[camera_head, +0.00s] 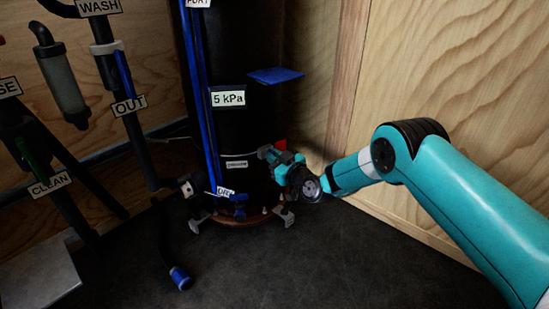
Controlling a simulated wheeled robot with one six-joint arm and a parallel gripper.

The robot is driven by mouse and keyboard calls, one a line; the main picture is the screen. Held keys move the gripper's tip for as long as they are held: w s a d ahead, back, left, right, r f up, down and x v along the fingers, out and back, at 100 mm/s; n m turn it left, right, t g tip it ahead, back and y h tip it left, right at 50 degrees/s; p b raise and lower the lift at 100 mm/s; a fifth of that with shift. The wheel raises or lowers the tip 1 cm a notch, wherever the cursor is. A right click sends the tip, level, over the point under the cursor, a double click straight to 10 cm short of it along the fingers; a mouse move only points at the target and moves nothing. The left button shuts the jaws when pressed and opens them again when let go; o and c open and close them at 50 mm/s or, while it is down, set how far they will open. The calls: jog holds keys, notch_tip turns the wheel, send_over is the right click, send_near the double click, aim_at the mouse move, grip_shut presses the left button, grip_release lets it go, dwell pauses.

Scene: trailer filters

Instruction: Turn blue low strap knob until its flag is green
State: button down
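My gripper (273,157) is at the lower right side of the tall black tank (262,112), with its fingers against or just in front of it. A small red flag (280,144) shows just above the fingers. The low strap's knob is not clearly visible; the gripper may be hiding it. A thin pale band with a small label (237,163) crosses the tank left of the gripper. Whether the fingers are shut on anything is too small and dark to tell.
A blue plate (275,75) juts from the tank above my gripper. Blue vertical strips (205,100) run down its front. Labelled pipes and a clear cylinder (62,80) stand left. A blue-ended hose (180,277) lies on the dark floor. A wooden wall (450,80) is close at right.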

jog(key=shift+m, duration=0.4)
jog(key=shift+w+d+m+p, duration=0.15)
jog(key=shift+m+p, duration=0.65)
jog(key=shift+m, duration=1.7)
jog(key=c, duration=1.2)
grip_release()
jog(key=shift+o, duration=0.2)
jog(key=p+v, duration=1.7)
jog(key=p, duration=0.2)
